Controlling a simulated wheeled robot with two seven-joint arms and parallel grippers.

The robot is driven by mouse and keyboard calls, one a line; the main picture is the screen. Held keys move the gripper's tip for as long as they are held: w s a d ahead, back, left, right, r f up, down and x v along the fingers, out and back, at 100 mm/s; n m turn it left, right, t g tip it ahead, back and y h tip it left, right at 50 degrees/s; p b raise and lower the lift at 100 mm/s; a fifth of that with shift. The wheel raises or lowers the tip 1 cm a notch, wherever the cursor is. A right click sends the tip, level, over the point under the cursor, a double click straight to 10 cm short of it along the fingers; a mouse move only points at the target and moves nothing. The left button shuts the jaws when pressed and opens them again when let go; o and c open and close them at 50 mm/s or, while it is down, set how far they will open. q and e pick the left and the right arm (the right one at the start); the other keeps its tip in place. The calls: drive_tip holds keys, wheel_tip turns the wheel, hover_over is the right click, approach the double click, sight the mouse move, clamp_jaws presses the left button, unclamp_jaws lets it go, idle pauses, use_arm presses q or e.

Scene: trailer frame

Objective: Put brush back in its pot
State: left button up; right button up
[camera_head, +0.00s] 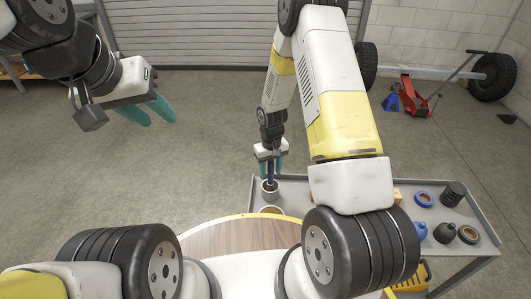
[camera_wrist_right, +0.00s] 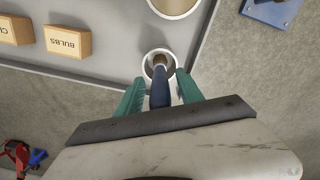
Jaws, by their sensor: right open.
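The brush (camera_head: 271,173) has a blue handle and stands roughly upright, its lower end at the mouth of a small white pot (camera_head: 269,193) on the grey cart's near left end. In the right wrist view the blue handle (camera_wrist_right: 159,95) points toward my wrist, and its far end shows inside the round rim of the pot (camera_wrist_right: 147,67). My right gripper (camera_head: 268,170) is open, with a teal finger on each side of the handle; the fingers (camera_wrist_right: 159,88) look apart from it. My left gripper (camera_head: 160,120) is open and empty, high at the left.
A second round container (camera_head: 271,210) stands beside the pot, nearer me. The floor at left is clear.

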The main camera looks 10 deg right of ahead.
wheel_tip(320, 180, up, 12)
drive_tip(key=shift+f, duration=0.2)
drive_tip(key=s+d+r+m+t+y, duration=0.15)
drive_tip(key=s+r, duration=0.45)
drive_tip(key=r, duration=0.6)
drive_tip(key=s+d+r+m+t, duration=0.1)
drive_tip(key=s+r+t, duration=0.2)
drive_tip(key=s+r, duration=0.7)
drive_tip(key=s+r+t, duration=0.1)
drive_tip(key=s+r, duration=0.5)
drive_tip(key=r, duration=0.1)
drive_tip(key=shift+d+r+t+y, duration=0.2)
drive_tip(key=shift+d+t+y, duration=0.05)
drive_tip(key=shift+t+y, duration=0.1)
